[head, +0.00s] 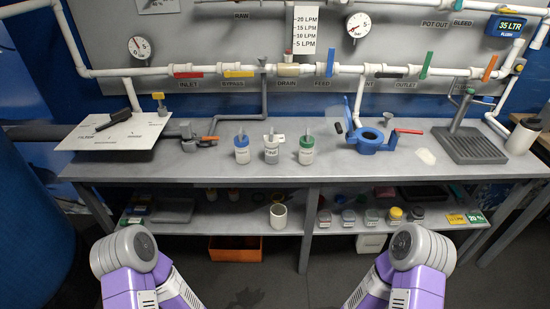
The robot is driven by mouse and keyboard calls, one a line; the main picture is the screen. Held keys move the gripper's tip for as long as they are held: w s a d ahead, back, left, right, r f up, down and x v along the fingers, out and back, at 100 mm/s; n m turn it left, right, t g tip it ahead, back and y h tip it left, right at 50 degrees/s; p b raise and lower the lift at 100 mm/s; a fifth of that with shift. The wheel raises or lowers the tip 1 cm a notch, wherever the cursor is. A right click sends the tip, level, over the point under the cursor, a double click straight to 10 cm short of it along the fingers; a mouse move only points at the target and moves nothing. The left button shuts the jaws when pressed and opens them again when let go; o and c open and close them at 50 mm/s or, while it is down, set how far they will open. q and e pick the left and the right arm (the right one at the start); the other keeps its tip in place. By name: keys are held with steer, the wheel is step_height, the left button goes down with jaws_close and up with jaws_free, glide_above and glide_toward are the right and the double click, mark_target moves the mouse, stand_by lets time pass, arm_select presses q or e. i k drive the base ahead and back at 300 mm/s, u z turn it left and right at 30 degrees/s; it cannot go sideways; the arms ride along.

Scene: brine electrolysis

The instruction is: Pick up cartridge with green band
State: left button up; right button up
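The cartridge with the green band (306,154) stands upright on the grey workbench (350,172), near its middle. It is a small white cylinder with a green ring near its top and a narrow tip above. It is the rightmost of three similar cartridges in a row. The middle cartridge (271,156) has a white top and a grey lower part, and the left cartridge (242,156) has a blue band. Purple and white parts of both my arms show at the bottom edge, well apart from the cartridges. Neither gripper is in view.
A blue ring-shaped housing (366,143) with a raised lid stands right of the cartridges. A white board (118,131) lies at the left, and a grey drain rack (468,146) stands at the right. White pipes with coloured valve handles run behind. The bench front before the cartridges is clear.

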mark_target(307, 142)
steer(key=k, duration=0.5)
steer(key=u, duration=1.25)
steer(key=i, duration=0.65)
steer(key=z, duration=1.25)
